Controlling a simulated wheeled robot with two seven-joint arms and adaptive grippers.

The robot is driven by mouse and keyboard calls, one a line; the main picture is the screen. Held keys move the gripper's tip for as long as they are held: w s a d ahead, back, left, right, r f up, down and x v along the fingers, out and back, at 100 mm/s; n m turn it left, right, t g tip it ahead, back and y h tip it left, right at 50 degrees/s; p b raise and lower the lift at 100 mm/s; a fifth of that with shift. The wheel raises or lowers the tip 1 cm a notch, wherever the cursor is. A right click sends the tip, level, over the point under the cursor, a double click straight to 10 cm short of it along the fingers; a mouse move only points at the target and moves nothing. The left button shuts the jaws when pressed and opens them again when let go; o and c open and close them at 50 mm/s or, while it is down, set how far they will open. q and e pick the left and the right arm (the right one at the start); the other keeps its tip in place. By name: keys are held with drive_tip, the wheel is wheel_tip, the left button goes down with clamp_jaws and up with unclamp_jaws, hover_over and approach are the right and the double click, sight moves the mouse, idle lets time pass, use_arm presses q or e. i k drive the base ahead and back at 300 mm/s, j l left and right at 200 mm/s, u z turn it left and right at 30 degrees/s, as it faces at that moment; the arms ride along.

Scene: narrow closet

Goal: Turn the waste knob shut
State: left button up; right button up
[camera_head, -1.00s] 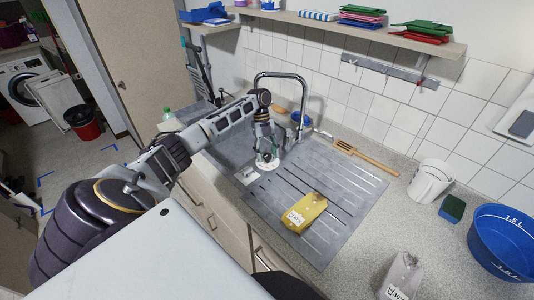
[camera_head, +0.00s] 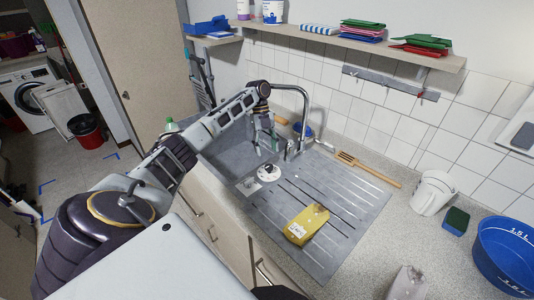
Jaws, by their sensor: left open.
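The waste knob (camera_head: 268,172) is a round white disc with a dark grip on its top, set in the grey sink unit (camera_head: 345,195) between basin and drainboard. Which way its dark grip is turned is too small to tell. My left gripper (camera_head: 266,148) points down above and slightly behind the knob, apart from it. Its fingers are open and hold nothing. My right gripper is not in view.
The tap (camera_head: 304,110) stands close right of my left gripper. A yellow packet (camera_head: 306,223) lies on the drainboard, with a wooden fork (camera_head: 366,169) behind it. A white jug (camera_head: 432,192), sponge (camera_head: 455,221) and blue tub (camera_head: 503,255) stand at right.

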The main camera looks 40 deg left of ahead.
sight(248, 185)
drive_tip(key=k, duration=1.5)
